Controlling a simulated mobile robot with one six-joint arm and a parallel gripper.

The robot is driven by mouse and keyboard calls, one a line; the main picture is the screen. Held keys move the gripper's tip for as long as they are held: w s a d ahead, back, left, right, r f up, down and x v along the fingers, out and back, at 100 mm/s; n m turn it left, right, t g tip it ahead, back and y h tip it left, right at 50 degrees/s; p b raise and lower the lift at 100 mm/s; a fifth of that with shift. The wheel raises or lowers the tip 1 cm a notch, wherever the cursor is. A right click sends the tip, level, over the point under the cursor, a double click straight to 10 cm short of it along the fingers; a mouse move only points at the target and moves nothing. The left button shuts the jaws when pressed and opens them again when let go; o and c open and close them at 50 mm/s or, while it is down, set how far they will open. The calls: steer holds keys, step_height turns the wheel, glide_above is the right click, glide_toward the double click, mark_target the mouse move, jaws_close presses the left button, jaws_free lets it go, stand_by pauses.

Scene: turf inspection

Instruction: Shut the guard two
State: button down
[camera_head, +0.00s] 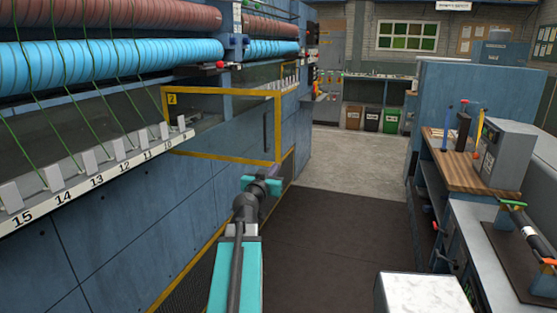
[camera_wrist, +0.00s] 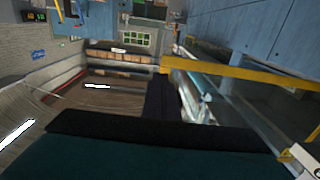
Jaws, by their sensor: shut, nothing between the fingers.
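Guard two (camera_head: 222,90) is a clear panel in a yellow frame with a "2" label at its upper left. In the head view it stands out from the blue machine front, facing me, so it looks open. A dark upright handle (camera_head: 266,132) is near its right edge. My gripper (camera_head: 268,184) is shut and empty, just below the frame's lower right corner in the picture; I cannot tell whether it touches. In the wrist view a yellow frame bar (camera_wrist: 240,75) crosses the right half, close to my dark fingers (camera_wrist: 163,95).
The blue machine (camera_head: 130,190) with red and blue rollers (camera_head: 110,62) and a numbered rail (camera_head: 95,182) runs along the left. A bench with a grey box (camera_head: 503,155) is on the right. The dark mat (camera_head: 330,235) and the aisle floor between are clear. Bins (camera_head: 371,118) stand at the back.

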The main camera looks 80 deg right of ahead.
steer(key=shift+s+d+p, duration=0.2)
steer(key=shift+d+p, duration=0.2)
steer(key=shift+d, duration=0.65)
steer(key=shift+s+d+p, duration=0.15)
steer(key=shift+d+p, duration=0.25)
steer(key=shift+d, duration=0.6)
